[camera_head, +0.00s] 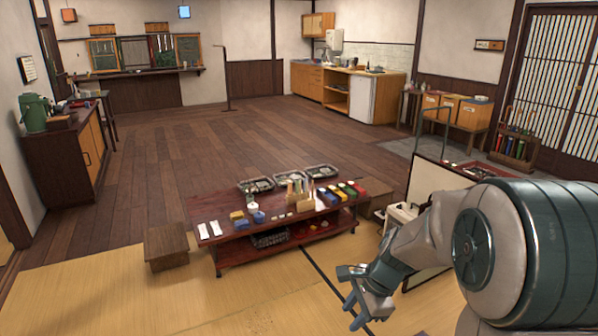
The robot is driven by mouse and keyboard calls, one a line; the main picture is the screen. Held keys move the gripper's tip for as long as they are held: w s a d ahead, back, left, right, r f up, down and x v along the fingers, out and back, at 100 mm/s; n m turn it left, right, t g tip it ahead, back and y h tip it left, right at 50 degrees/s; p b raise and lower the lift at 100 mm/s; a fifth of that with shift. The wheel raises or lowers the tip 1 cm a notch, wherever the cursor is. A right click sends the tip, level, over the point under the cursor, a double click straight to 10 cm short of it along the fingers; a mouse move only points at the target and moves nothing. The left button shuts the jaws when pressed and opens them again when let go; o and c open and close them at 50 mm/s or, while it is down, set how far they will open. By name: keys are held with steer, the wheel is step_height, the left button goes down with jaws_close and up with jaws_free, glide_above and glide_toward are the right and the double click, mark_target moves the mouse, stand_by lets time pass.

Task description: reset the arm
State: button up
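My arm reaches in from the right edge of the head view, large and close. My gripper (353,311) hangs at its end, low over the tatami at the bottom of the picture. Its two blue-grey fingers point down and left and look spread apart, with nothing seen between them. The gripper is in front of and to the right of the low red table (235,256), apart from it in the picture. The arm hides part of the floor and a white panel (428,195) on the right.
The low table carries black trays (321,172), blue and yellow items and a row of coloured boxes. A wooden stool (166,242) stands at its left. A cabinet (68,160) is at far left, a kitchen counter (340,88) at the back. The wooden floor behind the table is clear.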

steer(key=s+d+r+n+h+p, duration=0.1)
steer(key=s+r+n+p, duration=0.4)
steer(key=r, duration=0.5)
steer(key=s+d+r+n+t+h+p, duration=0.1)
steer(key=s+r+n+p, duration=0.4)
steer(key=s+r+n, duration=0.5)
steer(key=shift+s+d+r+h, duration=0.15)
steer(key=shift+s+d+h, duration=0.4)
steer(key=shift+h, duration=0.35)
steer(key=shift+s+a, duration=0.1)
steer(key=shift+a, duration=0.05)
